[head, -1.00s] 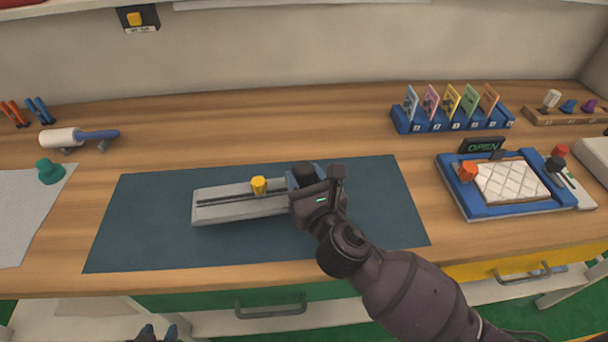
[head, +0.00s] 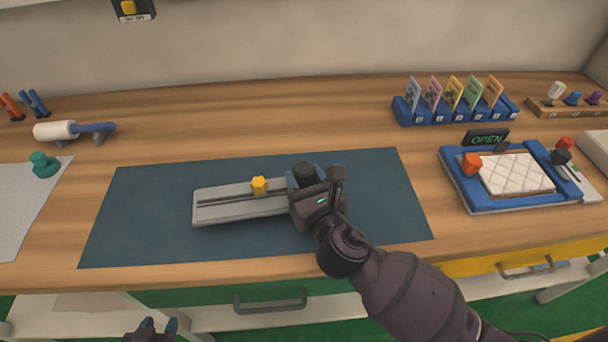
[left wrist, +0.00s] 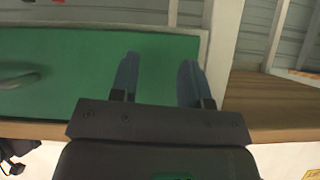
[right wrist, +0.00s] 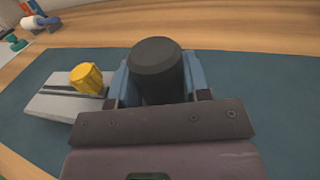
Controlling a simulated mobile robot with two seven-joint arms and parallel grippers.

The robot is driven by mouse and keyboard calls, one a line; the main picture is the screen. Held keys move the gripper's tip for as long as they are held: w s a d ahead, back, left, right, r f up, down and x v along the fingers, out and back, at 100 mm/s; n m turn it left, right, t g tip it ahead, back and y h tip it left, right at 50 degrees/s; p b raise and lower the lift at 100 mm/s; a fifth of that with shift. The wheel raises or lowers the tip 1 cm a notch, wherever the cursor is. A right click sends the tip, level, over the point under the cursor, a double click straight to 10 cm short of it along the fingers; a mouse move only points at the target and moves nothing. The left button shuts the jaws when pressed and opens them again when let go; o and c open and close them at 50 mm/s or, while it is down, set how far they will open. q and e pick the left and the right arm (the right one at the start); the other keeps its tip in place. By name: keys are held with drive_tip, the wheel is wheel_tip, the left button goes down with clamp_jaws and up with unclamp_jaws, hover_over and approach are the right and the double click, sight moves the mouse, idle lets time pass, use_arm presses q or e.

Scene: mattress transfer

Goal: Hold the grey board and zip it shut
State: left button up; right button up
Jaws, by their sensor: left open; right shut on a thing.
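The grey board (head: 225,210) lies on the dark blue mat with a dark slot running along its length. A yellow knob (head: 259,186) stands on the slot near the middle of the board. In the right wrist view the yellow knob (right wrist: 87,78) is left of my gripper. My right gripper (head: 304,180) is at the board's right end, shut on a black knob (right wrist: 157,70) that stands between its blue fingers. My left gripper (head: 158,326) is low at the front, below the table edge, open and empty; its two fingers show apart in the left wrist view (left wrist: 160,82).
The mat (head: 140,220) is clear left of the board. A blue tray (head: 470,203) with a white quilted pad stands at right, near an OPEN sign (head: 486,138). A card rack (head: 455,113) is behind. A roller (head: 75,131) and green knob (head: 44,165) are at left.

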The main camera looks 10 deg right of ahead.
drive_tip(key=shift+f+b, duration=0.7)
drive_tip(key=shift+f, duration=0.55)
